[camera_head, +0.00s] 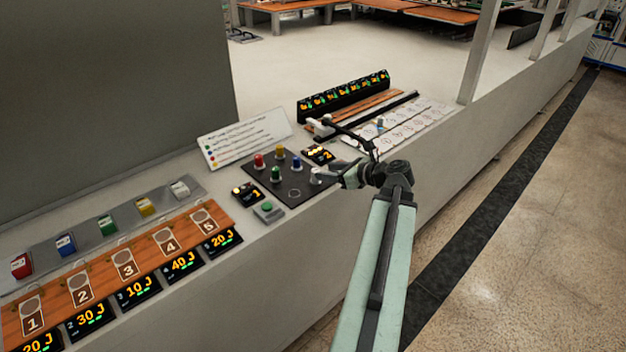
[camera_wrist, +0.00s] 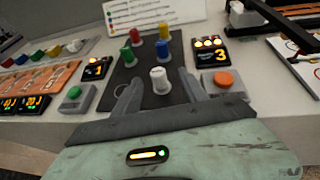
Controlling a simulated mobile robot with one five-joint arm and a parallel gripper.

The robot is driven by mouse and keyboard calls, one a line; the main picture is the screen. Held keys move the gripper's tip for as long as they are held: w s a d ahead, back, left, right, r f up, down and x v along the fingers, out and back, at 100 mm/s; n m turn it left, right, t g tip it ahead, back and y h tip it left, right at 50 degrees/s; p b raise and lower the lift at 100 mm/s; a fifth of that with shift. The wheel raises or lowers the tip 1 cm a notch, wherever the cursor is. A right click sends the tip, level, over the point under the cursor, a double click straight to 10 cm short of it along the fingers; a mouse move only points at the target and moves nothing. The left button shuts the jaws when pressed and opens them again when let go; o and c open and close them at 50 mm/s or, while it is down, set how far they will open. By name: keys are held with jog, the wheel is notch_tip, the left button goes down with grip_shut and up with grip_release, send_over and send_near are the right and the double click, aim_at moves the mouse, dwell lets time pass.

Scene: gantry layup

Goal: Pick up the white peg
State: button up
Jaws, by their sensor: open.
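The white peg (camera_wrist: 159,80) stands upright on a dark board (camera_wrist: 148,98) in the wrist view, between and just beyond the fingertips of my gripper (camera_wrist: 159,86). The fingers are apart, with no contact on the peg visible. In the head view the white peg (camera_head: 316,176) is at the right side of the board (camera_head: 292,194), close to my gripper (camera_head: 340,178).
A box with a green button (camera_wrist: 74,93) is left of the board and one with an orange button (camera_wrist: 223,80) is right. A sign (camera_wrist: 152,14) lies behind. Numbered stations (camera_head: 124,262) extend left.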

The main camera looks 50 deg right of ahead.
aim_at(316, 170)
jog(key=b+x, duration=0.1)
jog(key=x, duration=0.2)
jog(key=b+x, duration=0.1)
jog(key=x, duration=0.1)
jog(key=shift+w+a+f, duration=0.25)
jog(key=shift+f, duration=0.05)
jog(key=shift+r, duration=0.1)
grip_shut()
